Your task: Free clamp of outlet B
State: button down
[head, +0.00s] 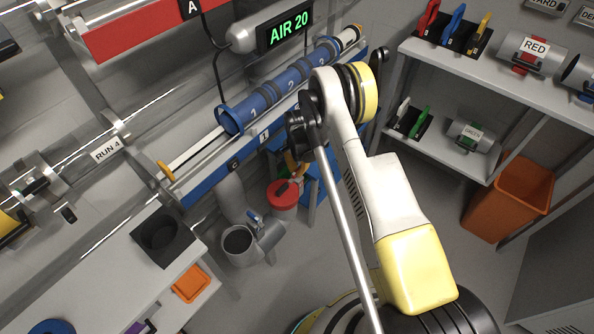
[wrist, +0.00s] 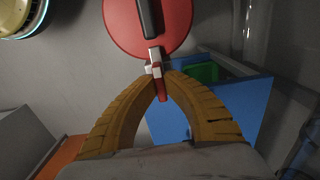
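A red round cap (head: 283,194) closes a grey pipe stub below the blue tube rail in the head view. In the wrist view the red cap (wrist: 130,22) carries a dark bar and a small silver clamp (wrist: 153,65) with a red tab (wrist: 162,92) at its lower edge. My gripper (wrist: 162,76) has its two ochre fingers bowed together, the tips on either side of the red tab and seemingly touching it. In the head view my gripper (head: 294,172) is at the cap's upper edge, partly hidden by my arm. No letter B is readable on this outlet.
An open grey pipe (head: 238,243) with a blue-handled clamp (head: 254,217) stands left of the cap. A blue bin (wrist: 235,95) with something green inside lies below the fingers. A shelf (head: 450,150) and an orange bin (head: 508,197) are at the right.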

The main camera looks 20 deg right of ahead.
jog(key=shift+n, duration=0.3)
jog(key=n, duration=0.3)
jog(key=shift+n, duration=0.3)
jog(key=n, duration=0.4)
jog(key=shift+n, duration=0.3)
jog(key=n, duration=0.4)
jog(key=shift+n, duration=2.5)
jog(key=c, duration=1.5)
grip_release()
